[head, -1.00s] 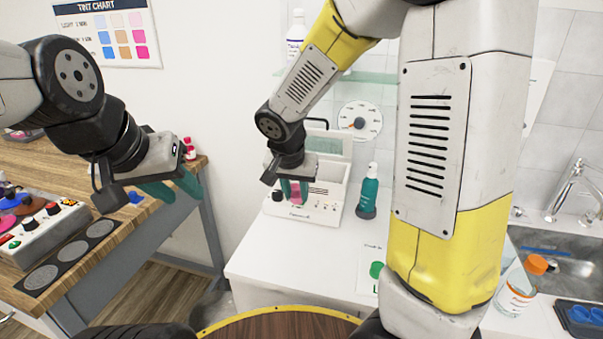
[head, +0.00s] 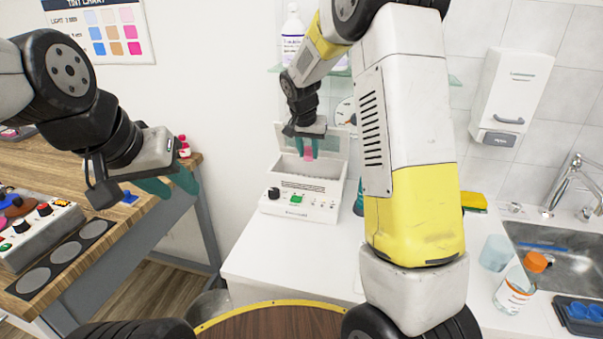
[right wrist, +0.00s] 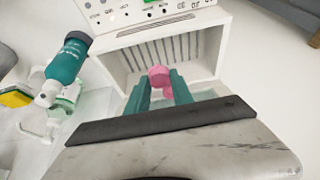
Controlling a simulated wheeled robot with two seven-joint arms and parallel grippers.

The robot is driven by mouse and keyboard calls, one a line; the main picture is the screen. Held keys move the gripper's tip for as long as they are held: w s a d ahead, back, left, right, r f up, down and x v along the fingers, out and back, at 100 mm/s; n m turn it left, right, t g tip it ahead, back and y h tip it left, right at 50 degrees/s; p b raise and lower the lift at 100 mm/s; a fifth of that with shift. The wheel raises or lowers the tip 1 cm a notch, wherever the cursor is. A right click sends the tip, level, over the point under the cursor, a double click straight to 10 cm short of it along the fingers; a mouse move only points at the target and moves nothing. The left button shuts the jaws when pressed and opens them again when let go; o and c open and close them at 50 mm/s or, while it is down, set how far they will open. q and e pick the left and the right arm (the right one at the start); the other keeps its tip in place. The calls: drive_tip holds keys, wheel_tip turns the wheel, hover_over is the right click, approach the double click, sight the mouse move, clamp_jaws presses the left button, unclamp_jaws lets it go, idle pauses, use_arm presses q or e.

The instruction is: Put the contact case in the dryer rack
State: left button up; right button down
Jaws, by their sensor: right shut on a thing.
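The pink contact case (head: 308,153) is between the teal fingers of my right gripper (head: 307,147), which is shut on it. In the right wrist view, the case (right wrist: 158,77) shows as two pink round parts over the dryer's opening. The white dryer (head: 300,210) stands on the counter with its lid up. The dryer rack (right wrist: 165,52), a row of slots, shows inside its open chamber. I cannot tell whether the case touches the rack. My left gripper (head: 169,186) is open and empty beside the wooden table's edge.
A teal bottle (right wrist: 66,63) stands beside the dryer, mostly hidden by my right arm in the head view. The counter in front of the dryer is clear.

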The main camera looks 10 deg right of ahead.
drive_tip(key=f, duration=0.7)
drive_tip(key=w+f, duration=0.1)
drive_tip(key=f, duration=0.3)
drive_tip(key=shift+d+f, duration=0.15)
drive_tip(key=shift+d, duration=0.1)
drive_tip(key=shift+f, duration=0.1)
drive_tip(key=c, duration=1.1)
unclamp_jaws()
drive_tip(key=shift+f, duration=0.1)
